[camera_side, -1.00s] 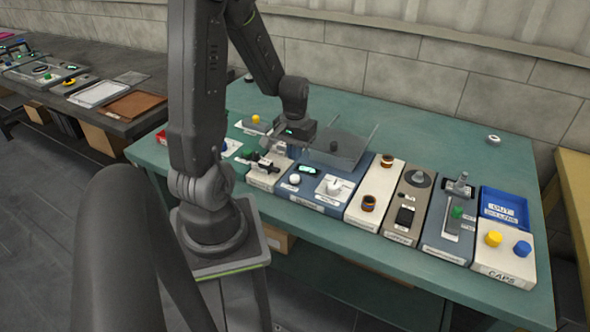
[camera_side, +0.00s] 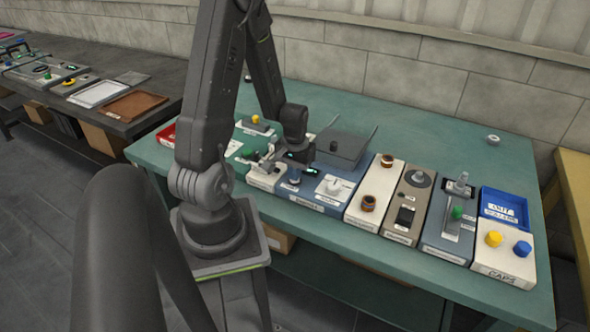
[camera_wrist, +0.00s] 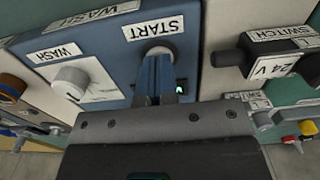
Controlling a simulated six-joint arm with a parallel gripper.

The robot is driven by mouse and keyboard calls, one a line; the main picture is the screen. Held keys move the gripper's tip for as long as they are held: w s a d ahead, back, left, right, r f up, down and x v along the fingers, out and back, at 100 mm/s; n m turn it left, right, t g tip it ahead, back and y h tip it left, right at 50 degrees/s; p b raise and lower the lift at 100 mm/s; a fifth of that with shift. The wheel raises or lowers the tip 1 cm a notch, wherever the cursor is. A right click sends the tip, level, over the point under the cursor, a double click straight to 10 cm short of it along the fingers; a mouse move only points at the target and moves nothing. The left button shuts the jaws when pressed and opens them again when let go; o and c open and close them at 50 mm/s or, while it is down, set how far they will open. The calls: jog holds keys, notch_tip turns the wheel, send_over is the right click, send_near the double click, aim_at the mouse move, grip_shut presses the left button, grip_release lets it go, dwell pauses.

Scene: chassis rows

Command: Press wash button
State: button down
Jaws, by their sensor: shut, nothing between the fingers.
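The blue wash station (camera_wrist: 112,62) fills the upper left of the wrist view. Its round pale button (camera_wrist: 160,49) sits under a START label. My gripper (camera_wrist: 157,62) is shut and empty, with its fingertips overlapping the lower part of this button; I cannot tell whether they touch or press it. A white knob (camera_wrist: 70,86) labelled WASH is left of the button. In the side view my gripper (camera_side: 293,180) is low over the front left of the wash station (camera_side: 331,200), largely hiding the button.
A dark grey lidded box (camera_side: 341,149) stands behind the wash station's controls. A 24 V switch block (camera_wrist: 268,58) is close to my gripper's right in the wrist view. A cream module (camera_side: 372,185) adjoins the station. The teal table behind is mostly free.

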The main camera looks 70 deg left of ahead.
jog(key=shift+d+f, duration=0.1)
jog(key=shift+f, duration=0.6)
jog(key=shift+r, duration=0.1)
notch_tip(320, 180, up, 14)
jog(key=shift+r, duration=0.15)
jog(key=shift+w, duration=0.1)
